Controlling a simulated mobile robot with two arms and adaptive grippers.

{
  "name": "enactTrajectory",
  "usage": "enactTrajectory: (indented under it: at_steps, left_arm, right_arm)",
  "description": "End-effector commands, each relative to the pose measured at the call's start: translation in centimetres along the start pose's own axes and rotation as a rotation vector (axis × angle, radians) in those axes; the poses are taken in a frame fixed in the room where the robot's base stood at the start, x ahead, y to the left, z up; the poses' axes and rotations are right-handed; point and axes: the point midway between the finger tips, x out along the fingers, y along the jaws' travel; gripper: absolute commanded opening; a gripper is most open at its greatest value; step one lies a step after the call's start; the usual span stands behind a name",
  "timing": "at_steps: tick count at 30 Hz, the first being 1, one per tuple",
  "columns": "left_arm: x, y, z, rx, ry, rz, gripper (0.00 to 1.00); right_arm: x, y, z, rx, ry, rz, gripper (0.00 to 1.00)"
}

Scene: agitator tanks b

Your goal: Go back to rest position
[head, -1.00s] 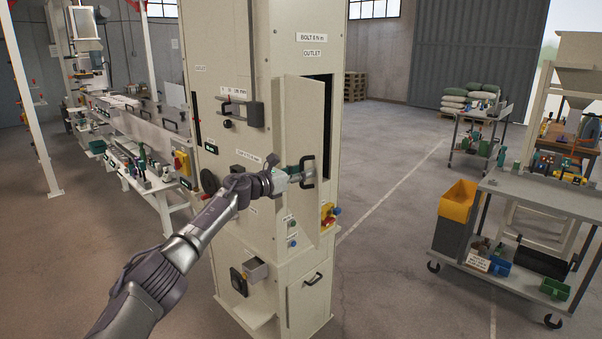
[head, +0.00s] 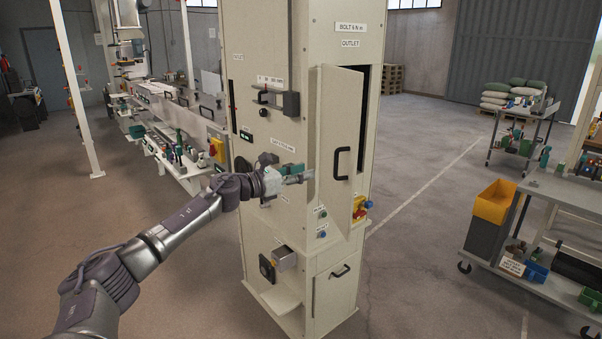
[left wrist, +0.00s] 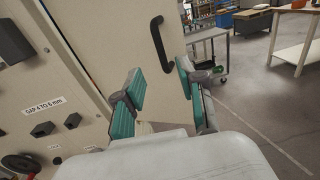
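My left gripper (head: 306,176) is in front of the tall cream machine cabinet (head: 275,215), left of the black handle (head: 342,163) on the outlet door (head: 338,125). The door stands partly open, with a dark gap at its right side. In the left wrist view, the two teal-padded fingers of the gripper (left wrist: 165,95) are spread with nothing between them. The black handle (left wrist: 161,43) is beyond the fingertips and apart from them. My right gripper is in neither view.
A grey cart (head: 560,190) with a yellow-orange bin (head: 494,201) stands at the right. A long workbench line (head: 180,110) runs at the left. The floor between cabinet and carts is clear.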

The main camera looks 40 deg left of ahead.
Motion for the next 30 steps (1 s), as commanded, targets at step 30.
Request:
enactTrajectory:
  at_steps: [30]
  left_arm:
    - [-1.7,-1.2,-28.1,-0.998,0.076,0.32,0.39]
  right_arm:
    - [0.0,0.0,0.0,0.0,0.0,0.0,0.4]
